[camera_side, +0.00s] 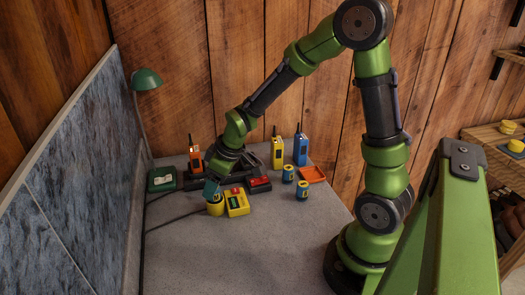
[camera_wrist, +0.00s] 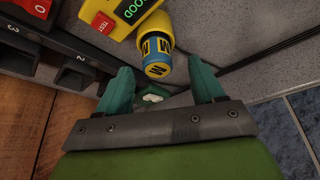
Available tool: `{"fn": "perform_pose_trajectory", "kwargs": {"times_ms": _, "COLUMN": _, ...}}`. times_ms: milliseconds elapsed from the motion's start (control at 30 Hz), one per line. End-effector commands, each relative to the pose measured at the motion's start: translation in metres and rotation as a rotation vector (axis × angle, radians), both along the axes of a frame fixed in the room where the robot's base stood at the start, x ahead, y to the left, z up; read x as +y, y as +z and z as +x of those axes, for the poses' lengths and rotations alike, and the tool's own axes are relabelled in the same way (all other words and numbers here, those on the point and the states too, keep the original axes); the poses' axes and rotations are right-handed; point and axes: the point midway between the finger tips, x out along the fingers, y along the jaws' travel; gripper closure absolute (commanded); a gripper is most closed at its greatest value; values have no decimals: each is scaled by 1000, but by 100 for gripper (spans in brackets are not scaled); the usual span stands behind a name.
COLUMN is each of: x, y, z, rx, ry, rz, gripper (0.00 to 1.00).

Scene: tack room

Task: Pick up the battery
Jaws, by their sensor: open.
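A blue battery with a yellow band (camera_wrist: 157,56) stands in the round yellow cup (camera_wrist: 154,24) of a yellow tester (camera_wrist: 126,13). The tester's display reads "GOOD" in green and it has a red test button. My gripper (camera_wrist: 160,70) is open, with its teal fingers apart on either side of the battery's near end; I cannot tell whether they touch it. In the side view my gripper (camera_side: 213,189) is right above the yellow cup (camera_side: 215,209) and hides the battery there. Two other blue and yellow batteries (camera_side: 288,173) (camera_side: 302,190) stand to the right on the table.
The yellow tester body (camera_side: 238,203) lies right of the cup. A dark charger with numbered slots (camera_wrist: 75,78) is close by. The front of the table (camera_side: 230,255) is clear.

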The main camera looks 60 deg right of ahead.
Motion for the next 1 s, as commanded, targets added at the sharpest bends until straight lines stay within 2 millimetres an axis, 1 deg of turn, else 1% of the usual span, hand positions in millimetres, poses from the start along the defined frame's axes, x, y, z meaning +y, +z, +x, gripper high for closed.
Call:
{"fn": "perform_pose_trajectory", "kwargs": {"times_ms": 33, "x": -1, "y": -10, "z": 2, "rx": 5, "ry": 0, "rz": 1, "gripper": 32}}
{"fn": "perform_pose_trajectory", "kwargs": {"times_ms": 200, "x": 0, "y": -28, "z": 10, "rx": 3, "ry": 2, "rz": 1, "gripper": 32}}
{"fn": "perform_pose_trajectory", "kwargs": {"times_ms": 300, "x": 0, "y": -32, "z": 12, "rx": 1, "ry": 1, "rz": 0, "gripper": 32}}
{"fn": "perform_pose_trajectory", "kwargs": {"times_ms": 500, "x": 0, "y": -32, "z": 12, "rx": 0, "ry": 0, "rz": 0, "gripper": 32}}
{"fn": "perform_pose_trajectory", "kwargs": {"times_ms": 767, "x": 0, "y": -31, "z": 12, "rx": 0, "ry": 0, "rz": 0, "gripper": 72}}
{"fn": "perform_pose_trajectory", "kwargs": {"times_ms": 900, "x": 0, "y": -31, "z": 12, "rx": 0, "ry": 0, "rz": 0, "gripper": 94}}
{"fn": "perform_pose_trajectory", "kwargs": {"times_ms": 933, "x": 0, "y": -31, "z": 12, "rx": 0, "ry": 0, "rz": 0, "gripper": 94}}
{"fn": "perform_pose_trajectory", "kwargs": {"times_ms": 967, "x": 0, "y": -31, "z": 12, "rx": 0, "ry": 0, "rz": 0, "gripper": 99}}
{"fn": "perform_pose_trajectory", "kwargs": {"times_ms": 1000, "x": 0, "y": -31, "z": 12, "rx": 0, "ry": 0, "rz": 0, "gripper": 100}}
